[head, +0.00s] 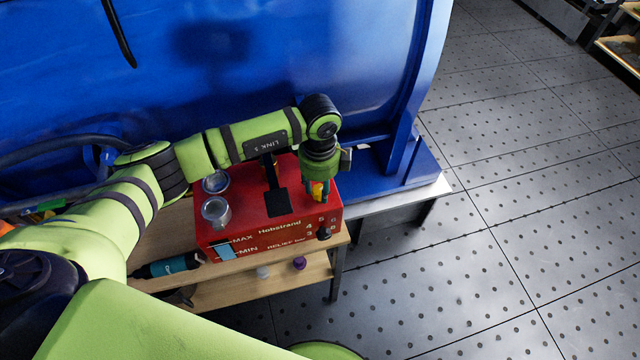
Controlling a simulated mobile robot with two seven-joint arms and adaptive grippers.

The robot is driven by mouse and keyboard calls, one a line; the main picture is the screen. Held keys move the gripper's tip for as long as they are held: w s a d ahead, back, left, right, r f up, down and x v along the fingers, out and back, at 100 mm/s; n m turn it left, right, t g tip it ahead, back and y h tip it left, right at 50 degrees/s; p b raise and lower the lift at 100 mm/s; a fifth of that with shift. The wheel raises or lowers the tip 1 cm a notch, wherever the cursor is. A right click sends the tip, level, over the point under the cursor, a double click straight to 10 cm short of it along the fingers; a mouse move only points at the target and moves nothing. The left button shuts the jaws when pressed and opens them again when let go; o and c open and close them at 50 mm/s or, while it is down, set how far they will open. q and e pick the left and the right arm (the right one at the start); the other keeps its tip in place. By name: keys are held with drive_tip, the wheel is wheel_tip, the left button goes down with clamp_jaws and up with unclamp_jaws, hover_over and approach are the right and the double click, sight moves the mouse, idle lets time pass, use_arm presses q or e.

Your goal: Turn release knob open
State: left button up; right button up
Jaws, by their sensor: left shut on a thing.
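A red hydraulic unit (250,210) marked "Hobstrand" stands on a wooden bench. My left arm reaches over it, and my left gripper (318,195) points down at the right end of its top. The gripper is shut on a small yellow and orange knob (317,188), which looks like the release knob. The fingers hide most of this knob, so how far it is turned cannot be told. A black relief dial (323,233) with numbers around it sits on the unit's front face, below the gripper. My right gripper is not in view.
Two round gauges (215,210) and a black lever (276,192) are on the unit's top. A big blue machine (250,60) stands close behind. The floor at right is clear.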

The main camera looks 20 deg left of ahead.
sight(317, 188)
use_arm(q)
drive_tip(key=shift+w+a+r+n, duration=0.2)
drive_tip(key=shift+w+a+n, duration=0.05)
drive_tip(key=shift+n, duration=0.05)
drive_tip(key=o, duration=1.1)
drive_tip(key=shift+o, duration=0.2)
drive_tip(key=shift+s+f, duration=0.1)
drive_tip(key=shift+f, duration=0.05)
drive_tip(key=shift+d+r, duration=0.1)
drive_tip(key=shift+r, duration=0.45)
wheel_tip(317, 188, up, 11)
drive_tip(key=shift+a, duration=0.2)
